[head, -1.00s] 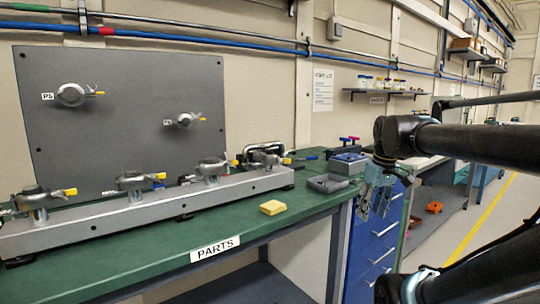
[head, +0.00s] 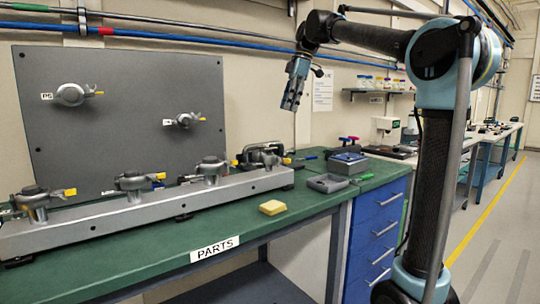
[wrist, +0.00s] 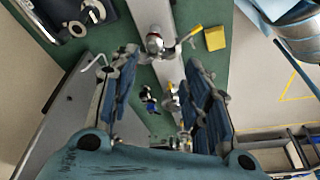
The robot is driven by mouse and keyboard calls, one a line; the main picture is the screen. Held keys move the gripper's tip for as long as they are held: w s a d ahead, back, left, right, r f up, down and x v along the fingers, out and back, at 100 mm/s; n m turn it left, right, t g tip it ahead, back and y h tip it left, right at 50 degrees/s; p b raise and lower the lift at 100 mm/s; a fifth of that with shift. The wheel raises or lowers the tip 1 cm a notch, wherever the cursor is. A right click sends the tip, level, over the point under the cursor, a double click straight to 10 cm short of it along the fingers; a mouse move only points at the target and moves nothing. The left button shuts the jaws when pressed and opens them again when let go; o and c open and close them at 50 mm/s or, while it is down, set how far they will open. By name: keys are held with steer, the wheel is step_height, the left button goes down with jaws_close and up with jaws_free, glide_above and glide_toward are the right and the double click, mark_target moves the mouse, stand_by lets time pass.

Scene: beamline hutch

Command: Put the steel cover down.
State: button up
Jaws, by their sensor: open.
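No piece is plainly identifiable as the steel cover, and none is held. My gripper (head: 293,95) is open and empty, raised high above the bench near the wall in the head view. In the wrist view its two fingers (wrist: 160,62) stand apart, with bench and rail visible between them. A steel rail (head: 150,207) on the green bench carries several round metal fittings with yellow-tipped levers, one of them at its near left (head: 35,197). The rail (wrist: 150,12) and a yellow-levered fitting (wrist: 154,43) also show in the wrist view, below and apart from the fingers.
A yellow block (head: 272,208) lies on the green bench (head: 240,222) in front of the rail. A grey upright panel (head: 120,125) with two fittings stands behind the rail.

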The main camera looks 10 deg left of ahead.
steer(key=a+r+n, duration=0.1)
steer(key=a, duration=0.1)
glide_above(269, 151)
steer(key=w+d, duration=0.1)
steer(key=w, duration=0.1)
step_height(269, 151, down, 11)
steer(key=shift+s+d+f, duration=0.1)
steer(key=shift+d, duration=0.05)
steer(key=shift+x, duration=2.65)
steer(key=shift+d, duration=0.1)
steer(key=c, duration=1)
steer(key=shift+o, duration=0.2)
